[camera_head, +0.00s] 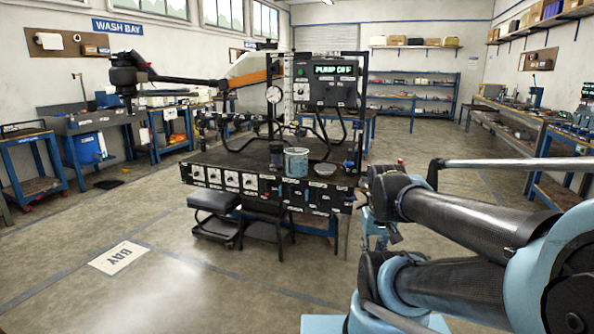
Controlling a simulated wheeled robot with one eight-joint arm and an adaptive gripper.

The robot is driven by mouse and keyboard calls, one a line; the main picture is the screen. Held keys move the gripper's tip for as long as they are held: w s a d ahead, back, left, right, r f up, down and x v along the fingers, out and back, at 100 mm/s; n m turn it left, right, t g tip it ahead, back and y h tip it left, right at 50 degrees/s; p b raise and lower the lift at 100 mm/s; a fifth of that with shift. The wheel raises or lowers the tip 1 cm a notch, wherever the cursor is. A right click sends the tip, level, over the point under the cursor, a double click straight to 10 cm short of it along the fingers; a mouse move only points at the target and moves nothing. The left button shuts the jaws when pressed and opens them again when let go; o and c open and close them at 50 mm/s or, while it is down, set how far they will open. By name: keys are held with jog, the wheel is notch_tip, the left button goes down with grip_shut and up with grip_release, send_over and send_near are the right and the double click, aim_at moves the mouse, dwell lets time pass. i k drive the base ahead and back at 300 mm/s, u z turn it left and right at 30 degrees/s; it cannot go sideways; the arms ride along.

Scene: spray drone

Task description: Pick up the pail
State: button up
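A light blue-grey, speckled pail (296,162) stands upright on the dark top of the work cart (222,158) in the middle of the view, near its front edge. Nothing of mine touches the pail.
The cart carries a pump panel (332,82) reading "PUMP OFF", hoses and a gauge behind the pail. Dark stools (264,215) stand before the cart. A large drone arm (180,80) reaches out to the left.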

aim_at(296, 158)
jog(key=i, duration=1)
